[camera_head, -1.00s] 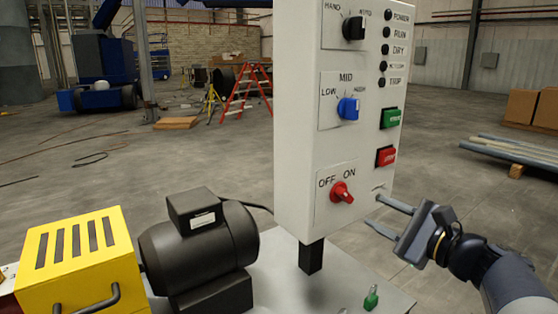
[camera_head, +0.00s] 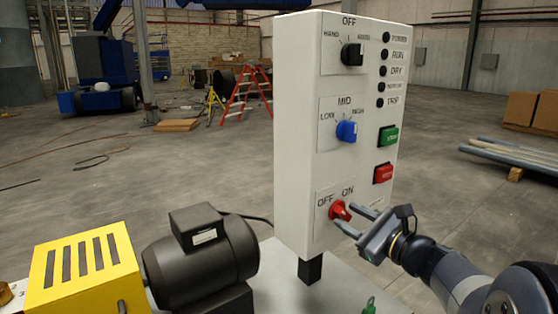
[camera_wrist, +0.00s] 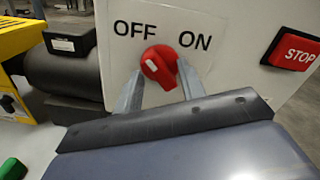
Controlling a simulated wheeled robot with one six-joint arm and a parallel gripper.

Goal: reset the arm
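The control panel (camera_head: 292,140) is a white box on a short black post. Its red OFF/ON knob (camera_head: 338,210) sits low on the front. In the wrist view the red knob (camera_wrist: 160,66) shows a white mark toward its left, on the OFF side. My gripper (camera_head: 345,215) is at the panel's lower front, with its two fingers apart. In the wrist view the fingers (camera_wrist: 160,72) stand on either side of the knob; I cannot tell whether they touch it.
Above the knob are a blue selector (camera_head: 347,131) and a black selector (camera_head: 352,55). A green button (camera_head: 388,136) and a red STOP button (camera_head: 383,173) sit to the right. A black motor (camera_head: 205,255) and yellow guard (camera_head: 85,270) stand left.

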